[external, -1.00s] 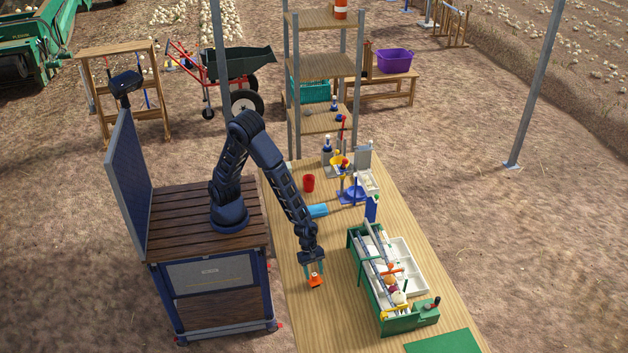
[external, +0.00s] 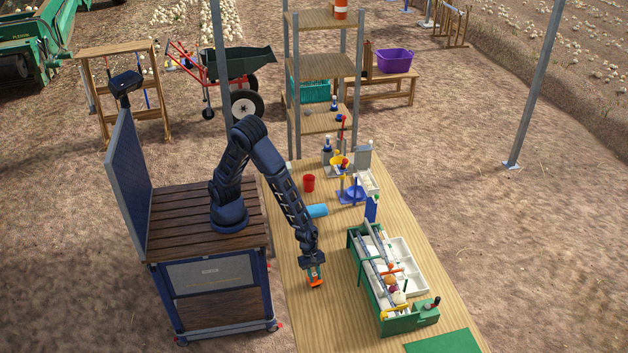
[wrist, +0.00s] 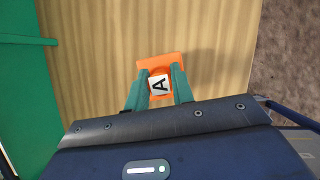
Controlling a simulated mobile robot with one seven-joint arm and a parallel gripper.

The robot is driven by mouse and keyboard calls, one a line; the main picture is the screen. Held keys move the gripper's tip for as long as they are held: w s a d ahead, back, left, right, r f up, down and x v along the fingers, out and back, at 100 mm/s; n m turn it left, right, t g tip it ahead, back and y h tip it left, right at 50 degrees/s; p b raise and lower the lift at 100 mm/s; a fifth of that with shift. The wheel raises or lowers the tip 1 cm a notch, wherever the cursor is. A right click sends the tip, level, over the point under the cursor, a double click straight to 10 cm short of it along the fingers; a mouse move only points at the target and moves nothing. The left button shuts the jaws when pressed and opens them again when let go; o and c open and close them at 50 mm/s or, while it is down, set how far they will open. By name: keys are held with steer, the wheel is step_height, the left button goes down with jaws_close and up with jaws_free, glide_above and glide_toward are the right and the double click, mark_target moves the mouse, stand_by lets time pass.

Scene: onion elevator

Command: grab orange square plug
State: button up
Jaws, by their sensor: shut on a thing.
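The orange square plug (wrist: 146,65) shows in the wrist view with an orange square edge and a white face marked "A". My gripper (wrist: 160,88) has its two green fingers closed on either side of the plug. In the external view my gripper (external: 315,274) points down at the near left part of the wooden table, and the orange plug (external: 316,283) shows at its fingertips. I cannot tell whether the plug is touching the table or just above it.
A green frame with rails (external: 366,292) and white trays (external: 407,262) stands right of my gripper. A green mat (external: 444,343) lies at the near end.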

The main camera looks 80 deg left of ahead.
mark_target(315, 274)
steer(key=shift+r, duration=0.1)
steer(key=shift+r, duration=4.95)
